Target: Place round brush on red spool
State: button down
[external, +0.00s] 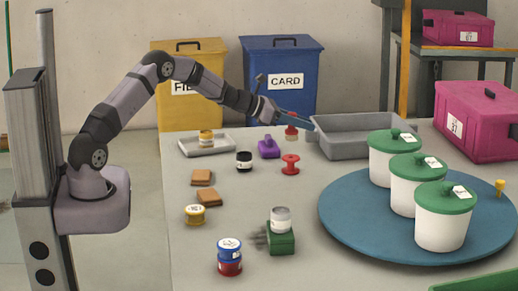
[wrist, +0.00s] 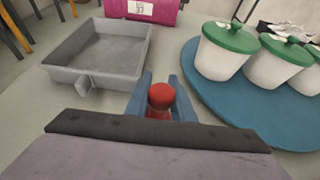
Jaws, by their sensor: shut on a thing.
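My gripper (external: 308,121) reaches over the far side of the table, its blue fingers pointing right and slightly down. It is shut on the round brush (external: 291,132), which has a red knob and a paler brownish lower part. In the wrist view the brush's red top (wrist: 160,96) shows between the two fingers (wrist: 160,88); its lower part is mostly hidden there. I cannot tell whether the brush touches the table. The red spool (external: 290,164) stands upright on the table, nearer the camera than the brush and apart from it. The spool does not show in the wrist view.
A grey bin (external: 345,152) stands right of my gripper. A purple brush (external: 268,148) and a black-lidded jar (external: 244,161) sit left of the spool. A blue turntable (external: 358,228) with green-lidded pots is at right.

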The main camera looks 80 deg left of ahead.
jog(key=shift+f+b, duration=0.4)
jog(key=shift+f, duration=2.5)
jog(key=shift+f, duration=0.2)
jog(key=c, duration=1.5)
grip_release()
jog(key=shift+r, duration=0.2)
jog(key=shift+s+r, duration=0.2)
jog(key=shift+s, duration=0.25)
jog(key=v, duration=1.1)
jog(key=shift+s, duration=0.1)
